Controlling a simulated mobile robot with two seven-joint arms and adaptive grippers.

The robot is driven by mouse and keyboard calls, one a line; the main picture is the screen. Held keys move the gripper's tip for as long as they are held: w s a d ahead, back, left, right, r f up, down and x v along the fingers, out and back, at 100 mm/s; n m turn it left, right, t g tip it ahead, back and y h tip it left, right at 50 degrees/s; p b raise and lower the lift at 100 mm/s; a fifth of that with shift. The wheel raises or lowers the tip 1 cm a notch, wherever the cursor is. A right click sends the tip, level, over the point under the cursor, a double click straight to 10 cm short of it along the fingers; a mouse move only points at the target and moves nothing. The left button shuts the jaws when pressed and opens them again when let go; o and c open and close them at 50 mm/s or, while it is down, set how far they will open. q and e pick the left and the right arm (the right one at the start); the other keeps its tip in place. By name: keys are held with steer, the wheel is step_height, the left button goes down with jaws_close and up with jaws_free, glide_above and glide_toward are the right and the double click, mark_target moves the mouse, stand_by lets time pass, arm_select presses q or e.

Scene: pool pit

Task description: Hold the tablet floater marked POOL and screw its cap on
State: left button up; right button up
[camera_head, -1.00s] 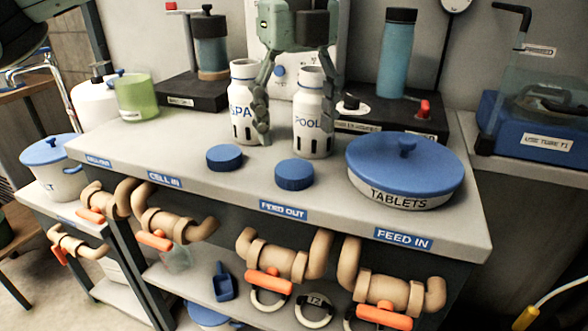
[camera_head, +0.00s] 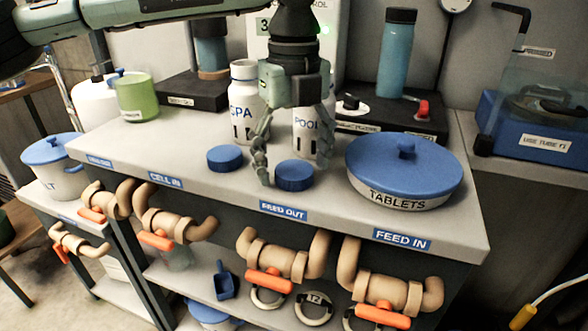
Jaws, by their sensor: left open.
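The white tablet floater marked POOL (camera_head: 303,139) stands upright on the bench, its upper part hidden behind my left gripper. Beside it on the left stands a similar white floater marked SPA (camera_head: 243,95), its top uncapped. A blue ribbed cap (camera_head: 294,176) lies on the bench in front of the POOL floater. A second blue cap (camera_head: 225,158) lies to its left. My left gripper (camera_head: 293,172) points down, open, in front of the floaters. One finger is left of the nearer cap, the other toward its right and across the POOL floater. I cannot tell whether it touches either. My right gripper is out of view.
A large blue-lidded TABLETS tub (camera_head: 404,171) stands right of the cap. A green cup (camera_head: 137,97) and a blue bottle (camera_head: 396,54) stand toward the back. Orange-handled valves (camera_head: 280,255) line the bench's front. Bare bench (camera_head: 150,145) lies left of the caps.

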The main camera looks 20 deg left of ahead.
mark_target(295, 169)
arm_select(q)
steer(key=c, duration=0.9)
steer(key=shift+r, duration=0.1)
steer(key=shift+r, duration=0.2)
step_height(295, 169, up, 4)
steer(key=shift+f+b, duration=0.2)
steer(key=shift+b, duration=0.15)
steer(key=s+a+r, duration=0.1)
steer(key=a+r, duration=0.1)
steer(key=a, duration=0.1)
steer(key=s+a+r, duration=0.2)
steer(key=a, duration=0.2)
steer(key=s+a+r+b, duration=0.1)
steer(key=s+a+r, duration=0.1)
steer(key=a+r, duration=0.1)
steer(key=shift+s+a, duration=0.2)
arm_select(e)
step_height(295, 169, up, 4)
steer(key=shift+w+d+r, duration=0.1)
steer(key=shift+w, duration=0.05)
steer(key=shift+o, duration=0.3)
